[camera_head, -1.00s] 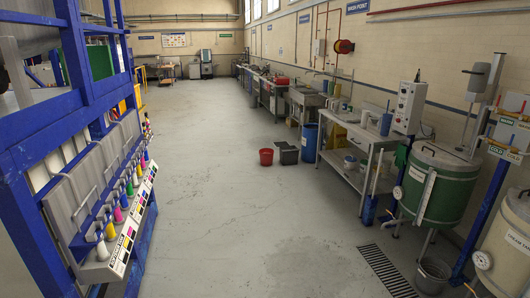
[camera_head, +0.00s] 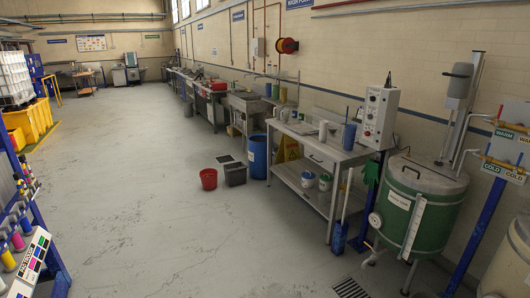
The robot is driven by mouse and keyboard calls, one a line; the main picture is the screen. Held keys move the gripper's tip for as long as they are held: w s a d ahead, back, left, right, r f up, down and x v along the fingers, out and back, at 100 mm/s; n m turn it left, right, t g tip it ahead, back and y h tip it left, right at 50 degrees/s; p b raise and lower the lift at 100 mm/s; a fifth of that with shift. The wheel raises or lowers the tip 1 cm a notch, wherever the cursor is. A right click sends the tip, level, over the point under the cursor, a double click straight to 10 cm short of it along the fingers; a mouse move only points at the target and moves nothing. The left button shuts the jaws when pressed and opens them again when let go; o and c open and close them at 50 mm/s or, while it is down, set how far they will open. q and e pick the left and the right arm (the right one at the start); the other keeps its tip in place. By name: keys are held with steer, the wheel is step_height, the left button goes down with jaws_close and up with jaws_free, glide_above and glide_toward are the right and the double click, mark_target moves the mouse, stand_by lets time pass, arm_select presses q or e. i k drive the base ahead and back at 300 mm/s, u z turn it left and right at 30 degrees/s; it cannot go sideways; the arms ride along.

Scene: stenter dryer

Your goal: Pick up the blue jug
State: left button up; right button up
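A blue container (camera_head: 349,136), which looks like the blue jug, stands upright on the right part of a grey worktable (camera_head: 313,144), below a white control box. It is small in the view and I cannot make out a handle. White jugs (camera_head: 284,115) stand at the table's far end, and a white container (camera_head: 323,130) stands left of the blue one. Neither of my grippers is in view.
A green drum (camera_head: 424,205) stands right of the table, with a floor grate (camera_head: 350,288) in front. A red bucket (camera_head: 208,179), a dark bin (camera_head: 235,173) and a blue barrel (camera_head: 257,156) stand left of it. The middle floor is clear.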

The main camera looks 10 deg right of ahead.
mark_target(350, 130)
steer(key=z, duration=0.2)
steer(key=i, duration=2.2)
steer(key=z, duration=0.35)
steer(key=i, duration=2.4)
steer(key=z, duration=0.1)
